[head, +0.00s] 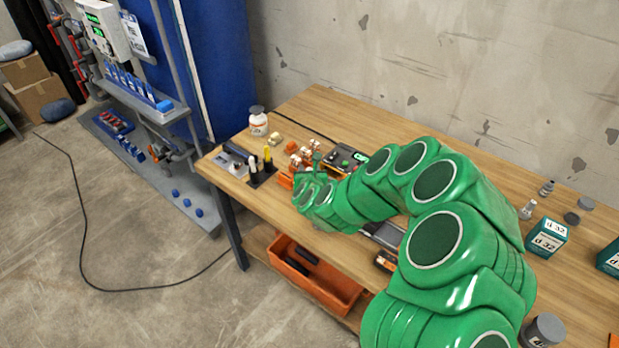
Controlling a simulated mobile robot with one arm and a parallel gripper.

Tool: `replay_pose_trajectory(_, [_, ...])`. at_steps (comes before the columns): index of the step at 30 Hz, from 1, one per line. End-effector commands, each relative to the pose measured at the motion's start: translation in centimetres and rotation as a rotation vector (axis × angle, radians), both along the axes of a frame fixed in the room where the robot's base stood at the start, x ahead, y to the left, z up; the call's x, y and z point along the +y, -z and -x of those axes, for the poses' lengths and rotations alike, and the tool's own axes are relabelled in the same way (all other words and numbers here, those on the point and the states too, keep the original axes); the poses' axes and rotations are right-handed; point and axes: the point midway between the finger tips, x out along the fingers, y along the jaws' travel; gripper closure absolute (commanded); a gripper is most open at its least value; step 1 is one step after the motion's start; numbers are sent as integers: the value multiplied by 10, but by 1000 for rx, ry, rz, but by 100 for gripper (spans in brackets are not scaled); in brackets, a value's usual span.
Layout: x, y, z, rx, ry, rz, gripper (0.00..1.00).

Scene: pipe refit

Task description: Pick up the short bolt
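My green arm reaches from the lower right across the wooden workbench (330,110). Its far end and my gripper (314,160) are over the left part of the bench, beside small orange and white parts (300,154). The gripper is small in view and partly hidden by the arm, so its fingers cannot be made out. I cannot pick out the short bolt; it may be too small to tell or hidden behind the arm.
A black holder (262,180) with upright markers, a grey box (233,160) and a white bottle (258,122) stand at the bench's left end. An orange bin (340,288) sits below. Teal boxes (546,236) stand at right. The bench's back strip is largely clear.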

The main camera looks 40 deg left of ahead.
Motion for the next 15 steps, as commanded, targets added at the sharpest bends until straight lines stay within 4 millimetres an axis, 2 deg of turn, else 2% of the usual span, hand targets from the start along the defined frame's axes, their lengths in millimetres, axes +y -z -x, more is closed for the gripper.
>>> replay_pose_trajectory(11, [3, 2, -4, 0, 1, 0, 62])
replay_pose_trajectory(15, [3, 2, -4, 0, 1, 0, 83])
